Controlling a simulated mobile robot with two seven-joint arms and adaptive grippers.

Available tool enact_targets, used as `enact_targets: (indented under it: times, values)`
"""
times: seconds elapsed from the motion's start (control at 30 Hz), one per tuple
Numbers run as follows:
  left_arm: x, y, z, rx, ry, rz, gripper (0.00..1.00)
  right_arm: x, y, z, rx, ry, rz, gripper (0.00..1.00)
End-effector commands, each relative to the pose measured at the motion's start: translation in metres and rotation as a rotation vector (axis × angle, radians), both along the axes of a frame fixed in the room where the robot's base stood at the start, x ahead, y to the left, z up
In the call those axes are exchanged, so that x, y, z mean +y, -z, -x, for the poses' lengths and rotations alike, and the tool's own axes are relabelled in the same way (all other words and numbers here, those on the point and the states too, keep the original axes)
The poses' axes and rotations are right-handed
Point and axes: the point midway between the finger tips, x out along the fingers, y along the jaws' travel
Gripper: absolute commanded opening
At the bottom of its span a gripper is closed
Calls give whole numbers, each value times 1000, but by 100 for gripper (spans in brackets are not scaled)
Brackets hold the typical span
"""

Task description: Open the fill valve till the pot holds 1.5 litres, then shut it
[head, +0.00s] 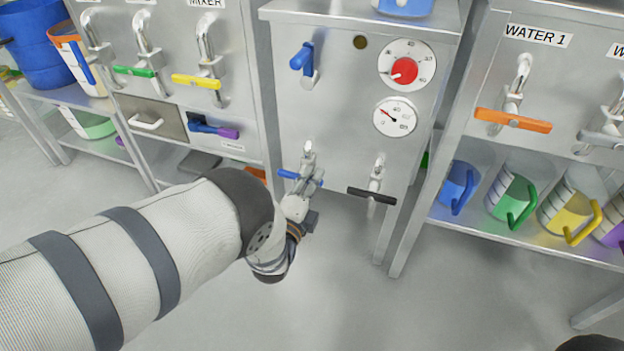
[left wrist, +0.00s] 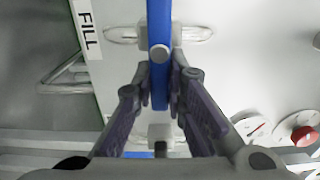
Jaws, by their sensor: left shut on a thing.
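The fill valve has a blue lever (head: 288,174) on a tap low on the front of the middle steel cabinet. In the left wrist view the blue lever (left wrist: 159,45) lies crosswise to its pale pipe, beside a label reading FILL (left wrist: 87,30). My left gripper (head: 305,184) is at this lever. In the left wrist view its fingers (left wrist: 160,78) are shut on the lever from both sides. The gripper partly hides the tap. I cannot make out a pot or its water level. My right gripper is not in view.
The cabinet carries a red dial (head: 404,70), a small round gauge (head: 394,117), a blue-handled upper lever (head: 302,57) and a black-handled tap (head: 372,195). The WATER 1 tap has an orange lever (head: 513,121). Coloured jugs stand on the right shelf (head: 470,226).

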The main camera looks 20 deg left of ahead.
Motion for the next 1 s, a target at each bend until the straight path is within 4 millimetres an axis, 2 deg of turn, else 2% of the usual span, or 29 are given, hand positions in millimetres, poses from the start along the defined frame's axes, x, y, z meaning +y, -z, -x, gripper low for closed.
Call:
enact_targets:
  times: [0.4,0.43,0.5,0.53,0.83,0.93,1.0]
  values:
    - [3,2,1,6,-5,-12,0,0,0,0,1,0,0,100]
    - [3,2,1,6,-5,-12,15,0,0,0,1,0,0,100]
    - [3,2,1,6,-5,-12,30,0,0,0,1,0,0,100]
    - [3,2,1,5,-5,-11,33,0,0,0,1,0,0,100]
    - [1,1,3,4,-2,-9,33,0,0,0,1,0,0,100]
    - [1,2,17,7,-1,-10,33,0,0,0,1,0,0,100]
    - [2,3,35,9,-2,-11,33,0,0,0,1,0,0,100]
